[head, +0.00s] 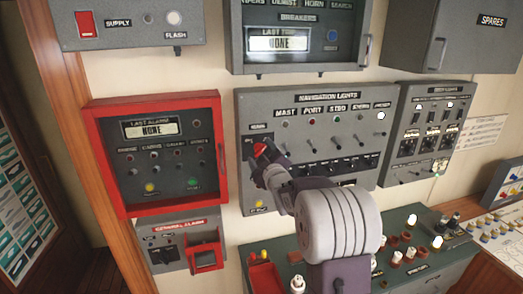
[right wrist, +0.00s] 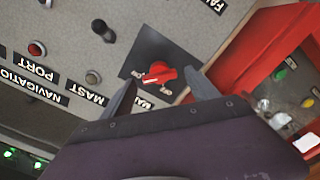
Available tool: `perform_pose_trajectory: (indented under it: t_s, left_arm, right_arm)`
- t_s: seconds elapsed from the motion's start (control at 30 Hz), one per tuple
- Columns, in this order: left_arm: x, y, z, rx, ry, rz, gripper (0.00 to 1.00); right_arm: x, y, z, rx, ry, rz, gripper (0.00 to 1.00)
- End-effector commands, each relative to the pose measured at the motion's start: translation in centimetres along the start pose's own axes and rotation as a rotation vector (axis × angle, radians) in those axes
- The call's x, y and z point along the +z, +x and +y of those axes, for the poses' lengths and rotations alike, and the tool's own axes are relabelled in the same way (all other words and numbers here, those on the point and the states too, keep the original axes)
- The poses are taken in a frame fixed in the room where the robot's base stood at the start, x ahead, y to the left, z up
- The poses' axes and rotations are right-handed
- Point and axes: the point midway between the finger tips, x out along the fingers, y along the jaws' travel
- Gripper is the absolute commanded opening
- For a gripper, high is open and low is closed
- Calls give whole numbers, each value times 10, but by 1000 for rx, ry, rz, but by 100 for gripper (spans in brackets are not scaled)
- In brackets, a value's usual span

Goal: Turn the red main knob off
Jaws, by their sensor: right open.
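The red main knob (head: 261,149) sits on a dark plate at the left end of the grey navigation lights panel (head: 300,100). In the right wrist view the red knob (right wrist: 158,73) shows whole, between the fingertips. My right gripper (head: 260,163) is open, its fingers pointing at the panel and spread to either side of the knob. In the right wrist view the gripper (right wrist: 160,77) has nothing clamped; I cannot tell whether a finger touches the knob. Small labels by the knob are too blurred to read fully. My left gripper is not in view.
A red-framed alarm panel (head: 213,101) is close to the left of the knob. Small toggles (head: 310,141) and black switches lie to its right on the same panel. A breakers box (head: 240,60) hangs above. A green bench top (head: 405,220) with small parts is below right.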

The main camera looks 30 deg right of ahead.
Motion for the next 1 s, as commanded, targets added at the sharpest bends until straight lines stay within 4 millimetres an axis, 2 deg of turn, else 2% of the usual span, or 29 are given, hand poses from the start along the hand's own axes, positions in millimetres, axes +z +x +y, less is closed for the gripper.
perform_pose_trajectory:
  t_s: [0.13, 0.3, 0.37, 0.67, 1.0]
  left_arm:
    - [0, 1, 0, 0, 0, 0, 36]
    - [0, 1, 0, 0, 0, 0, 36]
    - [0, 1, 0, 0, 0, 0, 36]
    - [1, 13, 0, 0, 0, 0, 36]
    - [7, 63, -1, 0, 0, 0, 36]
  right_arm:
    - [0, 0, 0, 0, 0, 0, 69]
    - [0, 0, 0, 0, 0, 0, 22]
    - [0, 0, 0, 0, 0, -1, 7]
    - [3, -1, -3, 0, -41, -1, 7]
    - [8, -1, -8, 2, -284, -1, 7]
